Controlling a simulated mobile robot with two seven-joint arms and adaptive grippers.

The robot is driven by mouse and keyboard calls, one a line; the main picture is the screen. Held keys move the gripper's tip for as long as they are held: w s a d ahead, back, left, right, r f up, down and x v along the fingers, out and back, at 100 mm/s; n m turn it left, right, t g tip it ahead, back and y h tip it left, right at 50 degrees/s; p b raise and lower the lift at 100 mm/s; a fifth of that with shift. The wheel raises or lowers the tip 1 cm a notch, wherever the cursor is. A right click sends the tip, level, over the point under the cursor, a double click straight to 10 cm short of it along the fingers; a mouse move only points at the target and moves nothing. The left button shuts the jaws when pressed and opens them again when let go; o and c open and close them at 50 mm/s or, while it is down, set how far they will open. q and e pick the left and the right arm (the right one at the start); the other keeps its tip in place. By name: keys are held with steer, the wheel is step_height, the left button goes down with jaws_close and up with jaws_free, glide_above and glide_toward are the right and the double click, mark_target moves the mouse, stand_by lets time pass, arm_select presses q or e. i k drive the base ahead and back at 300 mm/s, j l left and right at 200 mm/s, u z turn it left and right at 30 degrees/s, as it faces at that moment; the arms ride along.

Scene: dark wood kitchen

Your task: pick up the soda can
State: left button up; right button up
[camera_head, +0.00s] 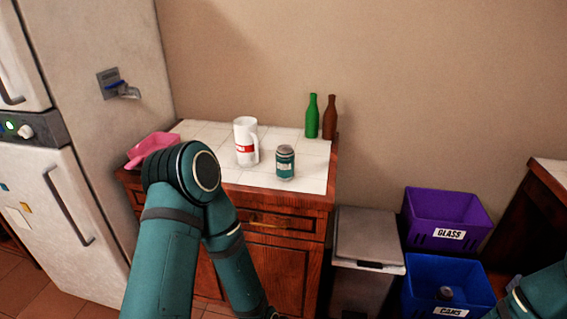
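The soda can (285,164) is teal with a pale band and stands upright on the white tiled counter top (303,180), near its front edge. My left arm comes in from the lower left, bends in front of the counter and runs down out of the picture, so its gripper is not visible. Part of my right arm shows at the lower right corner; its gripper is not visible either. Nothing touches the can.
Green (312,118) and brown (329,119) bottles stand behind. A pink dustpan-like item (150,147) lies left. A bin (368,240), purple GLASS crate (447,214) and blue CANS crate (425,277) stand right.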

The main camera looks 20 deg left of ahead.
mark_target(285, 154)
steer(key=i+l+u, duration=0.2)
steer(key=u, duration=0.2)
steer(key=i+l+u, duration=0.35)
steer(key=i+j, duration=0.05)
